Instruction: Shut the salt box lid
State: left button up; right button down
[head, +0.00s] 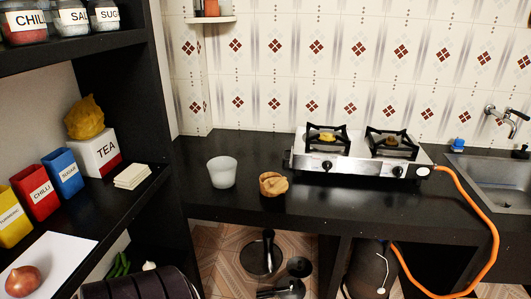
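A small round wooden container (273,184) stands on the black counter, right of a white cup. Its top looks partly covered by a wooden piece, with a dark gap at the left; I cannot tell for sure whether this is the salt box and its lid. A jar whose label starts with "SAL" (72,18) stands on the upper left shelf, its top cut off by the frame. Neither of my grippers is in view.
The white cup (222,172) and a two-burner stove (355,155) stand on the counter (225,205). An orange hose (493,235) hangs at the right, near the sink (495,180). The left shelf holds spice boxes and a white TEA box (97,153). The counter front is clear.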

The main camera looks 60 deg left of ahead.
aim_at(271, 185)
jog(key=j+u, duration=0.1)
jog(key=u, duration=0.3)
jog(key=i+j+u, duration=0.1)
jog(key=u, duration=0.25)
jog(key=i+u, duration=0.1)
jog(key=u, duration=0.3)
jog(key=i+j+u, duration=0.1)
jog(key=u, duration=0.3)
